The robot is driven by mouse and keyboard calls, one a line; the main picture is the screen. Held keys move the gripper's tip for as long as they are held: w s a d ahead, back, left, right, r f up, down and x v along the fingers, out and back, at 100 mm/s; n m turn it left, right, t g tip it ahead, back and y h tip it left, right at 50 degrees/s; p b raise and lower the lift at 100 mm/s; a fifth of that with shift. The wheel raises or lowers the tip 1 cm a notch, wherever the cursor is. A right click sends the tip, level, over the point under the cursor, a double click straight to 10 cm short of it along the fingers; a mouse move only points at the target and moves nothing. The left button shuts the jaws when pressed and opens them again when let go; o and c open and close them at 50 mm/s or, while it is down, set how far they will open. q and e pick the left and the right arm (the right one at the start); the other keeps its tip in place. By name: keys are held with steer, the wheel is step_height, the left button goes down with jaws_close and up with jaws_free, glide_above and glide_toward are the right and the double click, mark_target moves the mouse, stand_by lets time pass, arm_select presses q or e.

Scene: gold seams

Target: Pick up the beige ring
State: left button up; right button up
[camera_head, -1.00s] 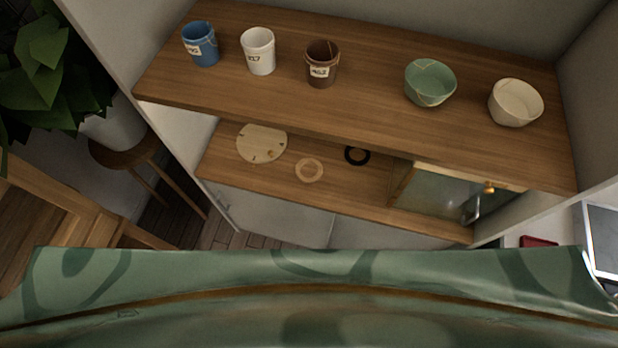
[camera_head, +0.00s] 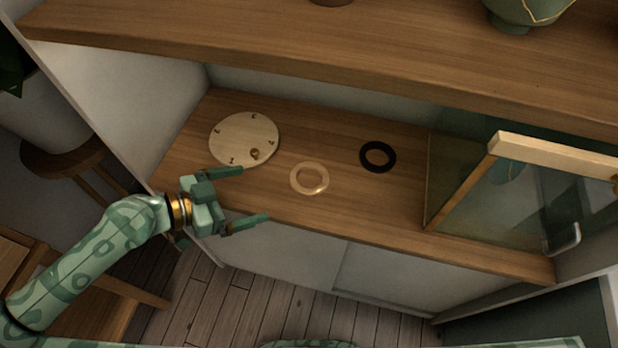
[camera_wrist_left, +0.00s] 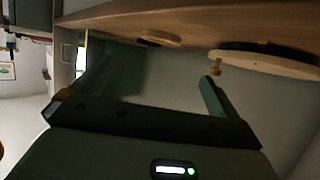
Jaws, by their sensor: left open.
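The beige ring (camera_head: 295,180) lies flat on the lower wooden shelf (camera_head: 350,215), near its front edge, in the head view. In the left wrist view a beige edge that looks like the ring (camera_wrist_left: 162,36) shows near the top, seen almost edge-on. My left gripper (camera_head: 254,194) is open and empty. Its two fingers point right toward the ring, with the tips to the left of it and apart from it. My right gripper is in neither view.
A round beige disc (camera_head: 236,137) with a small knob lies left of the ring. A black ring (camera_head: 364,157) lies to its right. A glass-fronted box with a wooden frame (camera_head: 545,150) stands farther right. The upper shelf (camera_head: 300,50) overhangs behind.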

arm_select(q)
steer(key=b+x, duration=0.1)
steer(key=x, duration=1.1)
steer(key=shift+w+d+f+b, duration=0.2)
steer(key=shift+d+f+b, duration=0.05)
steer(key=shift+f+b, duration=0.1)
steer(key=c, duration=1.1)
